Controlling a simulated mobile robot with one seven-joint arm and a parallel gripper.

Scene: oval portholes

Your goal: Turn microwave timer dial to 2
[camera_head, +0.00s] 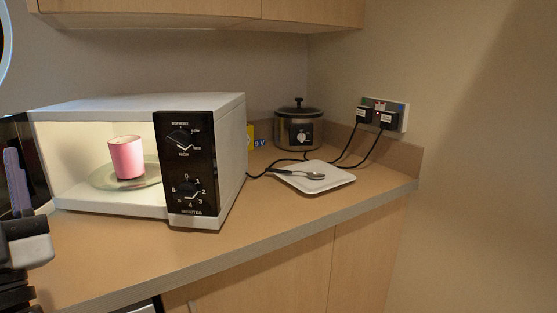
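The white microwave (224,152) stands on the counter with its lit inside showing. Its black control panel (165,165) is on the right of its front. The timer dial (188,190) is the lower knob, ringed by numbers with "MINUTES" below. It is small and dark, and I cannot tell for sure which number it points at. The upper power dial (180,139) sits above it. Part of what looks like my gripper (20,215) shows at the left edge, well left of the dial and apart from it. Its fingertips are not clear.
A pink cup (127,158) stands on a glass turntable (98,178) inside the microwave. To the right are a square white plate (335,180) with a spoon (308,175), a slow cooker (297,128), and plugs with black cables. The counter (190,255) before the microwave is clear.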

